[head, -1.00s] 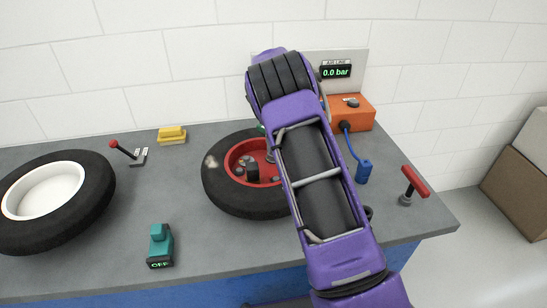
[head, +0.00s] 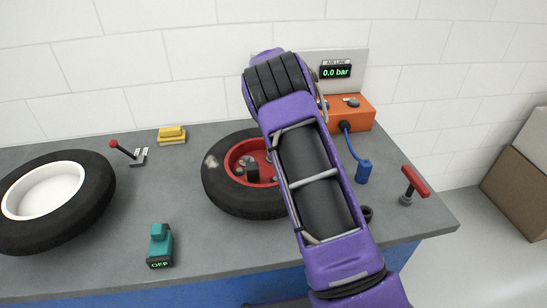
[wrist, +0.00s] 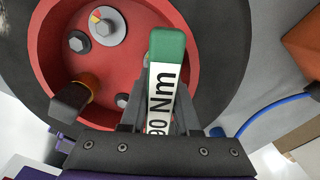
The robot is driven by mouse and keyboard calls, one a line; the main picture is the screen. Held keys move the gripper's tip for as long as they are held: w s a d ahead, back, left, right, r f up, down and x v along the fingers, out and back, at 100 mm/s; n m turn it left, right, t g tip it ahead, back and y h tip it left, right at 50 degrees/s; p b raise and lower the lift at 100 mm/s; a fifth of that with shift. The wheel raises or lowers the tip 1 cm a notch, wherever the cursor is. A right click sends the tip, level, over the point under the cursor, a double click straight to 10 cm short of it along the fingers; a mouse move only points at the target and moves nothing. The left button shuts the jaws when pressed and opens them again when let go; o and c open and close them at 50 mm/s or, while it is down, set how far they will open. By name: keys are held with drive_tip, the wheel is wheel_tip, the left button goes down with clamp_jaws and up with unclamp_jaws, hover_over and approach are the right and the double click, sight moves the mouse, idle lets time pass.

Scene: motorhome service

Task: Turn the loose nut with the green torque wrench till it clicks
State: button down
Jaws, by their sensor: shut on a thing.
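My gripper (wrist: 160,98) is shut on the green torque wrench (wrist: 167,44), whose white label reads "90 Nm". The wrench lies over the red rim (wrist: 60,22) of the wheel in the wrist view. Grey hex nuts (wrist: 79,41) sit on the rim, one (wrist: 123,101) close beside my left finger. Which nut is loose I cannot tell, nor whether the wrench is on one; its lower part is hidden by the gripper. In the head view the wheel's black tyre (head: 225,196) lies on the bench, and my arm hides the gripper and wrench.
A round grey disc (wrist: 105,27) with a red and yellow mark and a dark block (wrist: 70,100) with an orange collar sit on the rim. An orange box (head: 354,113), blue hose end (head: 364,172) and red T-handle (head: 415,182) stand right. A teal device (head: 160,245) reads OFF.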

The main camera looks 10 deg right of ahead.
drive_tip(key=n, duration=0.6)
drive_tip(key=shift+r, duration=0.1)
drive_tip(key=shift+n, duration=0.4)
drive_tip(key=n, duration=0.5)
drive_tip(key=shift+m, duration=0.4)
drive_tip(key=shift+r, duration=0.2)
